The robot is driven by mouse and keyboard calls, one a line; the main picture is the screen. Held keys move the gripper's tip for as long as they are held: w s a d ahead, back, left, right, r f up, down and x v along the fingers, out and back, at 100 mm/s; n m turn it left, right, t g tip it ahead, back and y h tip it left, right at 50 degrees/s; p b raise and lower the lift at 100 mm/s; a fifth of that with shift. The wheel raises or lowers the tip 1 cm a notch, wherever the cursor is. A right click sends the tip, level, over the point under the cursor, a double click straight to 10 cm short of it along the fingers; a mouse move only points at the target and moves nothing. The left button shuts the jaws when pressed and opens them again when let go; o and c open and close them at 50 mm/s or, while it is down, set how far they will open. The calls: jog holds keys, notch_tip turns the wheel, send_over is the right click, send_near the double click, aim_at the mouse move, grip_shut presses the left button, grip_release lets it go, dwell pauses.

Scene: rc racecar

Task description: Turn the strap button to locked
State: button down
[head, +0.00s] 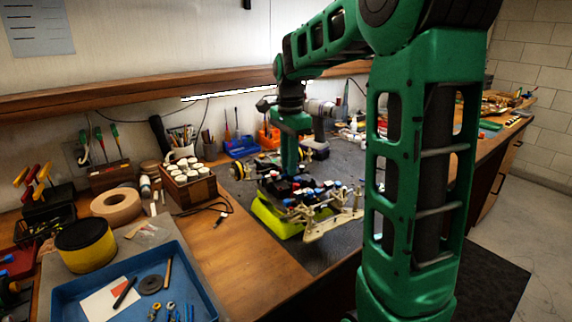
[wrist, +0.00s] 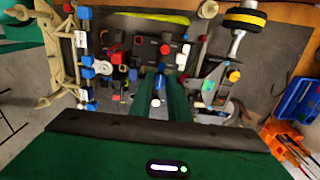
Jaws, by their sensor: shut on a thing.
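The rc racecar chassis (head: 317,212) sits on a yellow-green stand (head: 268,218) on the dark mat, crowded with red, blue, black and white parts. It also fills the upper middle of the wrist view (wrist: 120,60). My gripper (head: 290,175) points down into the chassis from above. In the wrist view its green fingers (wrist: 162,92) are close together, shut on a small blue part (wrist: 161,72). A white round end (wrist: 156,101) shows between the fingers. I cannot tell for sure which part is the strap button, or its setting; the fingers hide the contact.
A blue tray (head: 205,300), a yellow-black round container (head: 84,244) and a wooden box of white-capped jars (head: 190,183) stand left of the chassis. A drill (head: 320,112) stands behind.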

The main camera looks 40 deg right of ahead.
dwell(0.4)
jog(key=c, duration=1.7)
grip_release()
jog(key=shift+o, duration=0.2)
jog(key=shift+r, duration=0.1)
notch_tip(320, 180, up, 11)
jog(key=shift+f, duration=0.2)
jog(key=shift+w, duration=0.1)
